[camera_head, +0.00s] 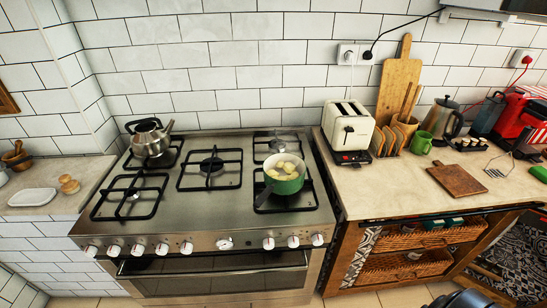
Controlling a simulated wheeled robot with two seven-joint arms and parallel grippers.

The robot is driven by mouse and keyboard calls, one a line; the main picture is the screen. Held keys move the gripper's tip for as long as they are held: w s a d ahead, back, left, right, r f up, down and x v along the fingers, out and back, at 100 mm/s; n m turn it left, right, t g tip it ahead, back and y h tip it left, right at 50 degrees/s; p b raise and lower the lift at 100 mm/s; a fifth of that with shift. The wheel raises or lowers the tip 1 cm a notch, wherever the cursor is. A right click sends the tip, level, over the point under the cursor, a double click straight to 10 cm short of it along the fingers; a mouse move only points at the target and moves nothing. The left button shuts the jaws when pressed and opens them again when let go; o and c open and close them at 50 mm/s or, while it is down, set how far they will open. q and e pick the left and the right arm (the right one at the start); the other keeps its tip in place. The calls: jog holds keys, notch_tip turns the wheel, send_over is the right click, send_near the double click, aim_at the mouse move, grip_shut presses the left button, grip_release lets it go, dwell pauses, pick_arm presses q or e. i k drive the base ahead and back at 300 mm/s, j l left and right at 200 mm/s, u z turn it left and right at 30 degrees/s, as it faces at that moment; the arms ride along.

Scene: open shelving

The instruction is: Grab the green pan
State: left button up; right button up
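The green pan (285,185) stands upright on the right side of the stove, over a front right burner grate. Its inside is pale and holds several yellowish pieces, perhaps potatoes. A short dark handle (263,197) appears to stick out at its lower left, toward the stove's front.
A steel kettle (150,138) stands on the stove's back left burner. The stove's middle (212,190) is free of cookware. On the right counter are a toaster (348,130), a green mug (421,142) and a cutting board (457,180). Knobs line the stove front.

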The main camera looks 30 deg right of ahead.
aim_at(285, 170)
jog(key=j+z, duration=0.1)
jog(key=z, duration=0.3)
jog(key=j+z, duration=0.15)
jog(key=z, duration=0.3)
jog(key=j+z, duration=0.1)
jog(key=z, duration=0.3)
jog(key=k+z, duration=0.1)
jog(key=z, duration=0.3)
jog(key=j+z, duration=0.15)
jog(key=z, duration=0.3)
jog(key=k+z, duration=0.1)
jog(key=z, duration=0.3)
jog(key=k+j, duration=0.15)
jog(key=k, duration=0.15)
jog(key=j+z, duration=0.05)
